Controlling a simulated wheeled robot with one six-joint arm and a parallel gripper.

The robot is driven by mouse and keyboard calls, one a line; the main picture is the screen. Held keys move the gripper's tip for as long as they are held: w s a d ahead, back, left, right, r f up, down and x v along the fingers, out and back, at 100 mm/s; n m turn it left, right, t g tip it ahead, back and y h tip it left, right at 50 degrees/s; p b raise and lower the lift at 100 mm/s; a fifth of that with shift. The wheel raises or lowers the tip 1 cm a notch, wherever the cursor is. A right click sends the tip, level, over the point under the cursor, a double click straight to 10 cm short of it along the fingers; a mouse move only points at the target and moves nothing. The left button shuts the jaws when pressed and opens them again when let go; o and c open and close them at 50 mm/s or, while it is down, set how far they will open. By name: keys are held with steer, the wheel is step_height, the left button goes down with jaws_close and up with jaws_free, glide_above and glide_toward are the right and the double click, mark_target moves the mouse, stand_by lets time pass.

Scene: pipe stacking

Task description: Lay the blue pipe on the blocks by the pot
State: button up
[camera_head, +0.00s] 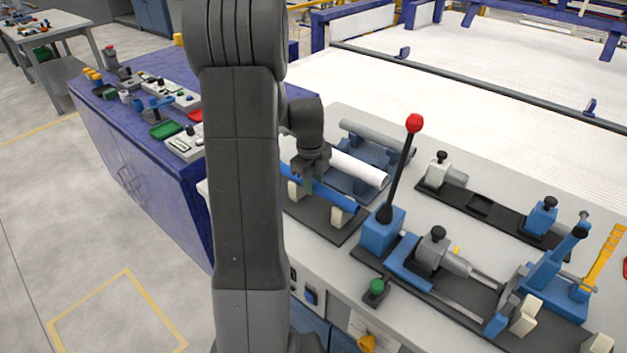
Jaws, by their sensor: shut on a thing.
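The blue pipe (335,194) lies level, slanting from upper left to lower right, and its left end is hidden behind my arm. My gripper (309,184) is shut on it left of its visible middle, from above. Two cream blocks, one at left (296,191) and one at right (341,217), stand on a dark plate (318,226) directly under the pipe. I cannot tell whether the pipe touches both blocks or hovers just above them. I cannot make out a pot.
A white pipe (359,168) and a grey pipe (377,136) lie on blue supports just behind. A lever with a red knob (414,123) stands close to the blue pipe's right end. Clamps on black rails (437,245) fill the bench's right side. My arm hides the bench's left part.

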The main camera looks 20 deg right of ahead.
mark_target(314, 181)
steer(key=o, duration=1.1)
steer(key=shift+r, duration=0.15)
step_height(314, 181, up, 14)
steer(key=a, duration=0.1)
steer(key=shift+s+f, duration=0.25)
steer(key=shift+s, duration=0.1)
steer(key=shift+f, duration=0.1)
steer(key=f, duration=0.8)
steer(key=d+f, duration=0.1)
steer(key=f, duration=0.4)
steer(key=shift+w+f, duration=0.1)
steer(key=shift+w, duration=0.2)
steer(key=shift+w+r+p, duration=0.1)
steer(key=shift+r+p, duration=0.2)
steer(key=shift+p, duration=0.15)
steer(key=shift+r+p, duration=0.9)
steer(key=shift+r, duration=0.4)
